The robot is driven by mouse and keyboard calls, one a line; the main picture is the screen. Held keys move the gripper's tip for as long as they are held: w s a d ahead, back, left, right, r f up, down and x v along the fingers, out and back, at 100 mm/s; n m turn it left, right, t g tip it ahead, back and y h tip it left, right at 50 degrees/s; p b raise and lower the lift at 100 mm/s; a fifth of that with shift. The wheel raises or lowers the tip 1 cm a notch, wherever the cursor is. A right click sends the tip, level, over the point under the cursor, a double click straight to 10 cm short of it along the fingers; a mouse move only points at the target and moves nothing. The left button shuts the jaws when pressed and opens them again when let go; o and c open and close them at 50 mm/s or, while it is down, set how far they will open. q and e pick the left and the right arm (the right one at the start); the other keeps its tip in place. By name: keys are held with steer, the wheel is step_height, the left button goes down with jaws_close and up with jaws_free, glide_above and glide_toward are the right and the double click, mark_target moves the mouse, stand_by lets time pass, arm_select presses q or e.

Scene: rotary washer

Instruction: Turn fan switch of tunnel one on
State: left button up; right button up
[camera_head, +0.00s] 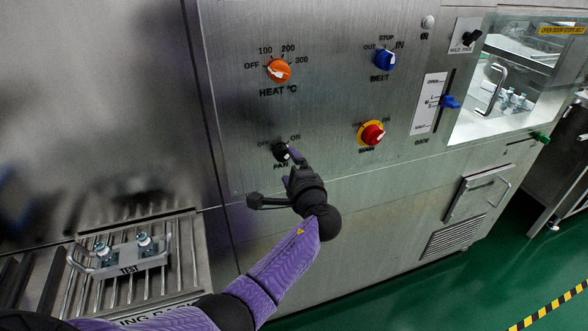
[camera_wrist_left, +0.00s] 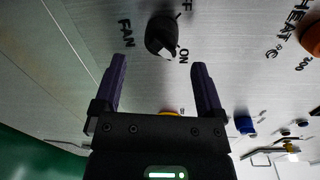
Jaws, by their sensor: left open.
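The fan switch is a black rotary knob (camera_head: 280,151) low on the steel panel, with OFF and ON printed above it and FAN below. In the left wrist view the knob (camera_wrist_left: 161,36) lies ahead, between the lines of the two fingers and beyond their tips. Its white mark is near the ON label. My left gripper (camera_head: 291,160) is at the panel just below and right of the knob, partly covering the FAN label. In the wrist view its purple fingers (camera_wrist_left: 160,78) are spread with nothing between them. My right gripper is not seen.
The orange heat knob (camera_head: 279,71) is above the fan switch. The red and yellow main switch (camera_head: 371,134) and blue belt knob (camera_head: 384,60) are to the right. A roller conveyor (camera_head: 185,262) with a wire-handled TEST tray (camera_head: 120,268) is at lower left.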

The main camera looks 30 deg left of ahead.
arm_select(q)
steer(key=v, duration=0.6)
steer(key=shift+p, duration=0.35)
steer(key=shift+s, duration=0.1)
steer(key=s+d+f+g+h+b, duration=0.1)
steer(key=s+d+f+g+h, duration=0.2)
steer(key=s+f, duration=0.85)
steer(key=s+d+f+g+h+b, duration=0.15)
steer(key=s+f+h, duration=0.35)
steer(key=f, duration=1.4)
steer(key=s+f+n+g+h, duration=0.2)
steer(key=s+f, duration=0.4)
steer(key=s, duration=0.7)
steer(key=s+d+f+n+g+h, duration=0.1)
steer(key=s+f+n+g+h, duration=0.2)
steer(key=s, duration=1.1)
step_height(320, 180, down, 3)
steer(key=n+g, duration=0.1)
steer(key=n, duration=0.2)
steer(key=shift+s+d, duration=0.2)
steer(key=shift+s, duration=0.05)
steer(key=shift+r, duration=0.1)
